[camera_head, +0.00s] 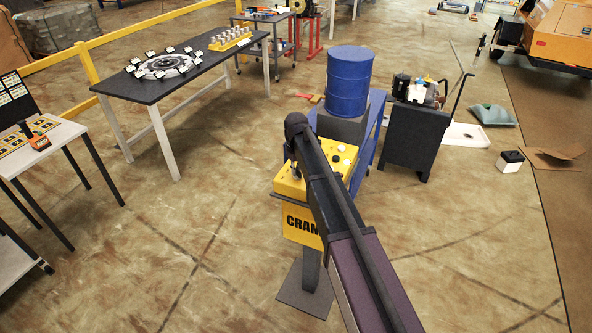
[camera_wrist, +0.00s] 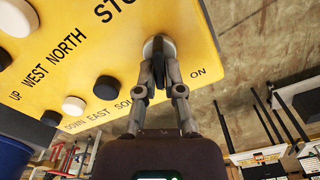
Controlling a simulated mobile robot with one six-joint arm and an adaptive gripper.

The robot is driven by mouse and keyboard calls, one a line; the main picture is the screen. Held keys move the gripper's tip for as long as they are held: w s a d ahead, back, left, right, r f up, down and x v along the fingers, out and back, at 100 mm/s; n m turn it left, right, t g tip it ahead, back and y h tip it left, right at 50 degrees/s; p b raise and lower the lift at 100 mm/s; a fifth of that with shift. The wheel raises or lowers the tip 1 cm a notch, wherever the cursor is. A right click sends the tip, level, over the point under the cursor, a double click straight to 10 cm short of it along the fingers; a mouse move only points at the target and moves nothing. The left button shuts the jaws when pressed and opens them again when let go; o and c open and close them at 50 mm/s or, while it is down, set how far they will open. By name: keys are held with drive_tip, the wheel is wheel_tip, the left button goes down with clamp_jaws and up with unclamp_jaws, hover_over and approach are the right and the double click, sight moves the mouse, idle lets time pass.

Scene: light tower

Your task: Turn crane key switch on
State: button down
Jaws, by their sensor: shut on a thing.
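The yellow crane control box (camera_head: 290,188) stands on a post in the middle of the head view, partly hidden by my arm. Its labelled face (camera_wrist: 60,62) fills the upper left of the wrist view. The key switch (camera_wrist: 150,44) is a round pale metal base with a dark key (camera_wrist: 158,66), near the panel's right edge. The "ON" label is to its lower right; part of another label, "STO", is to its upper left. My gripper (camera_wrist: 160,76) is shut on the key, its two fingers on either side. The head view does not show this grip clearly.
White push buttons (camera_wrist: 74,106) and black ones (camera_wrist: 107,87) lie left of the key. Behind the box stand a blue barrel (camera_head: 349,82) and a dark cart (camera_head: 413,140). A black-topped table (camera_head: 120,85) stands left. Floor in front is clear.

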drive_tip(key=shift+d, duration=0.1)
drive_tip(key=c, duration=0.8)
unclamp_jaws()
drive_tip(key=shift+o, duration=0.2)
